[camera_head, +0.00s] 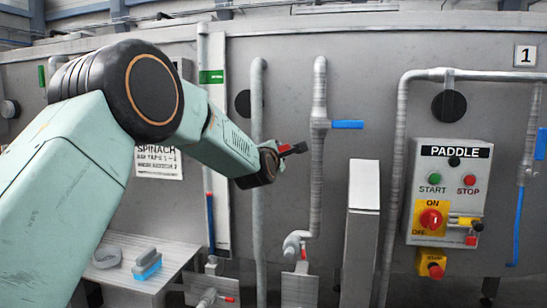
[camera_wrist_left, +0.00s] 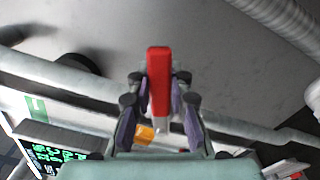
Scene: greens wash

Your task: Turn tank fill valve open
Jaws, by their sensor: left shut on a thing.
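My left gripper (camera_head: 291,149) is in front of the tank wall, just right of a vertical grey pipe (camera_head: 258,225). It is shut on a red handle (camera_wrist_left: 159,82), which stands between the two fingers in the left wrist view. Only a small bit of red shows at the fingers in the head view. What the red handle is fixed to is hidden, and I cannot tell whether it is the tank fill valve. A blue valve lever (camera_head: 347,124) points level to the right from another pipe (camera_head: 319,90). My right gripper is not in view.
A PADDLE control box (camera_head: 450,190) with buttons and a red knob is at the right. A grey post (camera_head: 363,225) stands left of it. A bench (camera_head: 150,275) with a blue brush (camera_head: 147,265) is at the lower left. Low pipes with red levers lie below.

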